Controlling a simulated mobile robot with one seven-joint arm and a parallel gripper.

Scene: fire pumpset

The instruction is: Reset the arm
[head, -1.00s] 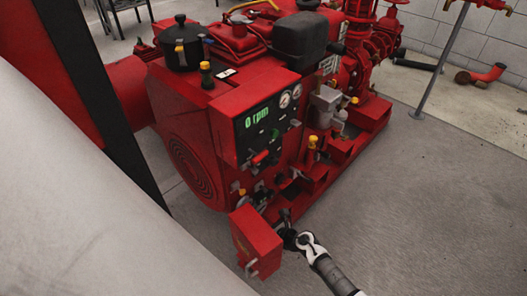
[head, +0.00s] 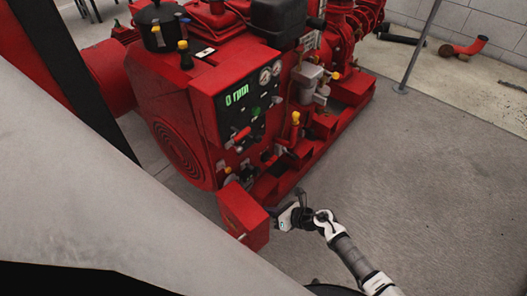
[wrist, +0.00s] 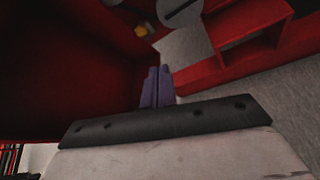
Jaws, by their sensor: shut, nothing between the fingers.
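My arm (head: 350,255) reaches in from the lower right in the head view. My gripper (head: 280,218) is beside the right side of a red box (head: 243,217) at the front of the red pumpset (head: 180,110). Its fingers are small and partly hidden there. In the wrist view the two purplish fingers (wrist: 157,88) stand close together, shut with nothing between them. Dark red surfaces and a red frame lie around them. Whether the gripper touches the box cannot be told.
The pumpset's panel (head: 245,110) shows a green "0 rpm" readout, gauges and a red lever. Open grey floor (head: 430,190) lies to the right.

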